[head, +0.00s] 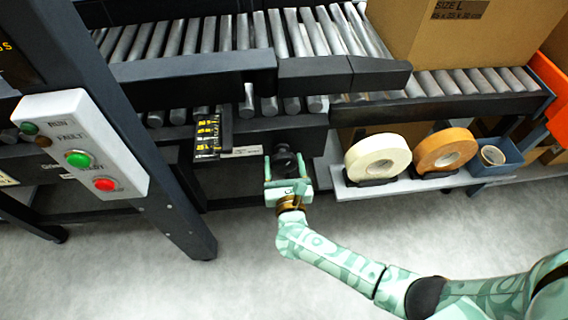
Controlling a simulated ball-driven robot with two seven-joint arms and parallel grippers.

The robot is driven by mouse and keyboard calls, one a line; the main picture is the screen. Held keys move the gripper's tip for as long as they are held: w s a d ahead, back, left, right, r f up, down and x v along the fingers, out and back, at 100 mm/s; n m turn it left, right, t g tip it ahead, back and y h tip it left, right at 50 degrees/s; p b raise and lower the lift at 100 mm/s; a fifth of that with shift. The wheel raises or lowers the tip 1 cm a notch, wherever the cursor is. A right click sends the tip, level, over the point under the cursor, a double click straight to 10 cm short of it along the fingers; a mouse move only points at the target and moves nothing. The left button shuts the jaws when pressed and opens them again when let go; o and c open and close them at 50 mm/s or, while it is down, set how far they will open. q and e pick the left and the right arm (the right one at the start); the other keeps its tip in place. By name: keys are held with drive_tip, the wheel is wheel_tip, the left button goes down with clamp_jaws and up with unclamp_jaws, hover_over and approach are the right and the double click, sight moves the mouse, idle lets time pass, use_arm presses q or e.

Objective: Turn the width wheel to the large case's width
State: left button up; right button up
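The width wheel (284,159) is a small black round part on the front of the machine, below the roller conveyor. My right gripper (285,161) reaches it from below, with one pale green finger on each side of it. The fingers stand apart and look open, with a narrow gap to the dark wheel; contact is not clear. The gripper partly hides the wheel. A black panel with yellow markings (207,137) is left of the wheel; its text is too small to read. A large cardboard case marked SIZE L (460,35) stands on the conveyor at upper right. My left gripper is not in view.
A control box (80,150) with green and red buttons is on the dark post at left. A cream tape roll (377,157), an orange-brown tape roll (445,149) and a blue bin (497,160) sit on a shelf at right. The grey floor (240,260) is clear.

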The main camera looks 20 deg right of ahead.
drive_tip(key=shift+n, duration=0.3)
drive_tip(key=shift+n+p, duration=0.3)
drive_tip(key=shift+n, duration=1.4)
drive_tip(key=n+p, duration=0.1)
drive_tip(key=n, duration=0.3)
drive_tip(key=shift+s+d+r+n, duration=0.1)
drive_tip(key=shift+n, duration=0.2)
drive_tip(key=n+p, duration=0.1)
drive_tip(key=n, duration=0.4)
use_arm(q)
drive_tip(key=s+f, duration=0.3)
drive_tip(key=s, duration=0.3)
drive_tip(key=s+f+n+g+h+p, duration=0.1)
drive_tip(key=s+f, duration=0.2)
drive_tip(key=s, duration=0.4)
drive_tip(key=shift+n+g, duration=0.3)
use_arm(e)
drive_tip(key=shift+n, duration=2.2)
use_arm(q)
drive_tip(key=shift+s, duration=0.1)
use_arm(e)
drive_tip(key=o, duration=1)
